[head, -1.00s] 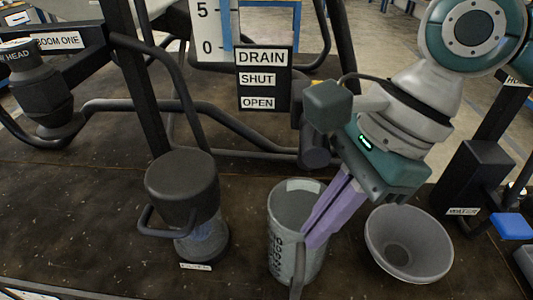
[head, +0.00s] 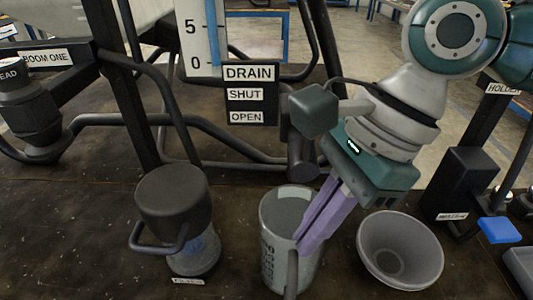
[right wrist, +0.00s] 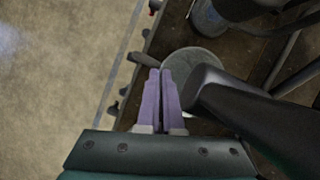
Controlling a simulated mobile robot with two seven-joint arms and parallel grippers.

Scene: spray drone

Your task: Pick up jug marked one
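A grey, open-topped jug (head: 274,250) with dark markings down its side stands upright on the dark bench in the head view; I cannot read a number on it. Its handle (head: 292,275) points toward me. My right gripper (head: 303,247) comes down from the upper right, its purple fingers slanting across the jug's near right rim to the top of the handle. In the right wrist view the fingers (right wrist: 162,72) are almost together at the handle (right wrist: 142,60), beside the round jug mouth (right wrist: 200,58). They look closed on the handle. My left gripper is not in view.
A grey funnel-like bowl (head: 400,250) stands close right of the jug. A dark-capped clear container (head: 175,205) with a handle stands left. The drain sign (head: 250,92) and black tubes lie behind. A dark post (head: 465,185) stands at right.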

